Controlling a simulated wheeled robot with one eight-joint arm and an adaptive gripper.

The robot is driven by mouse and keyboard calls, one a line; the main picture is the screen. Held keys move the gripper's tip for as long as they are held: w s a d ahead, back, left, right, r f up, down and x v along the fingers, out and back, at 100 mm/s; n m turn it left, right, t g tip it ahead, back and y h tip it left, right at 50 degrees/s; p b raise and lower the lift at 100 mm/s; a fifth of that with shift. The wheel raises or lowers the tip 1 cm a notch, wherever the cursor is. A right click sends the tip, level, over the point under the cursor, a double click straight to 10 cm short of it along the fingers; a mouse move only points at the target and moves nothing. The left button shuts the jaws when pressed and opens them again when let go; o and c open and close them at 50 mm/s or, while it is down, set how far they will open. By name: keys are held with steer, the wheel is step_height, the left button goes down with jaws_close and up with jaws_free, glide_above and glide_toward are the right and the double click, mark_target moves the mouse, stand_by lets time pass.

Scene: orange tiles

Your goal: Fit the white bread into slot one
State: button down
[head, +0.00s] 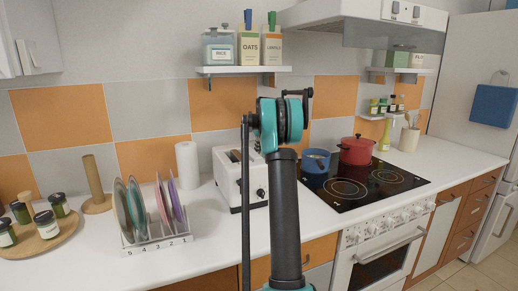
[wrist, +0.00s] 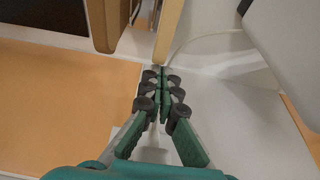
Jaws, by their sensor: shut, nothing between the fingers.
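The white toaster (head: 226,184) stands on the counter behind my arm, its right side partly hidden. A brown edge (head: 235,156) shows at its top; I cannot tell whether it is bread. In the wrist view, my gripper (wrist: 161,78) is shut and empty. A pale upright slab (wrist: 169,32), possibly the white bread, is just beyond the fingertips; I cannot tell whether they touch. A browner slab (wrist: 103,24) stands to its left, perhaps another slice. The slot openings are not clearly visible. My gripper is hidden in the head view.
A dish rack (head: 160,241) with plates and numbered places stands left of the toaster. A paper roll (head: 188,165) is behind it. A blue pot (head: 316,161) and a red pot (head: 356,150) sit on the black hob (head: 385,178).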

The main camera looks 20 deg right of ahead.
steer(key=s+d, duration=0.1)
steer(key=s, duration=4.4)
steer(key=shift+d, duration=0.25)
